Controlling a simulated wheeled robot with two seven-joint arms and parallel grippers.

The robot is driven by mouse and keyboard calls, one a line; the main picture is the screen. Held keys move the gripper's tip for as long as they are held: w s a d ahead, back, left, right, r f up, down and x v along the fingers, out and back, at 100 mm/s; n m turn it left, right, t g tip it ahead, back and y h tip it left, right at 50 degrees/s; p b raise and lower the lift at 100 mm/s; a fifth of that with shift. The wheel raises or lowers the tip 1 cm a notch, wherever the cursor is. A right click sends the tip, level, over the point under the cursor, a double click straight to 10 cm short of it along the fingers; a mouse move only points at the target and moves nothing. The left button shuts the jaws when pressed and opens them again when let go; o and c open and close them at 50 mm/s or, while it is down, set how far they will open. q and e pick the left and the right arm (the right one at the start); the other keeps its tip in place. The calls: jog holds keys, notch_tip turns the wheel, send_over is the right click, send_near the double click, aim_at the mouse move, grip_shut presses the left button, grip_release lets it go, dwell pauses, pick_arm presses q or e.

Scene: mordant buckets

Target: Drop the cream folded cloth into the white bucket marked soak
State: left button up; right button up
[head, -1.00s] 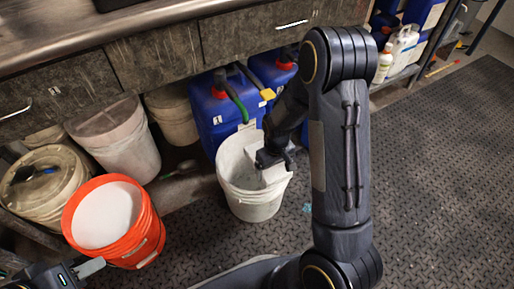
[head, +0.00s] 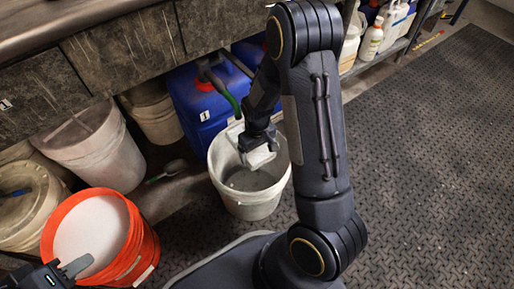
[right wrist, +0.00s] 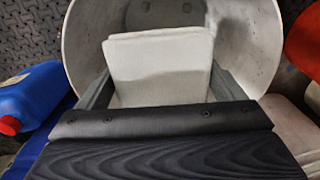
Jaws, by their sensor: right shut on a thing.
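The white bucket (head: 236,203) stands on the floor mat in the middle of the head view; no soak mark is readable on it. My right gripper (head: 258,146) is over its mouth, shut on the cream folded cloth (head: 258,158). In the right wrist view the cloth (right wrist: 160,68) is a pale flat square between the fingers, with the bucket's inner wall (right wrist: 247,50) around and beyond it. The cloth appears at about rim height; its exact depth is unclear. My left gripper (head: 74,268) is partly in view at the lower left, beside the orange bucket.
An orange bucket (head: 140,249) with white contents stands to the left. Pale buckets (head: 98,150) and blue jugs (head: 196,104) sit under the bench (head: 120,50) behind. The dark floor mat (head: 430,170) at right is clear.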

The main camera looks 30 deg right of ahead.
notch_tip(320, 180, down, 2)
jog(key=shift+f+b, duration=0.1)
jog(key=shift+b, duration=0.45)
pick_arm(q)
jog(key=shift+f, duration=0.9)
pick_arm(e)
jog(key=o, duration=0.7)
jog(key=shift+o, duration=0.2)
notch_tip(320, 180, up, 8)
jog(key=p, duration=0.4)
pick_arm(q)
notch_tip(320, 180, up, 4)
jog(key=shift+f, duration=0.1)
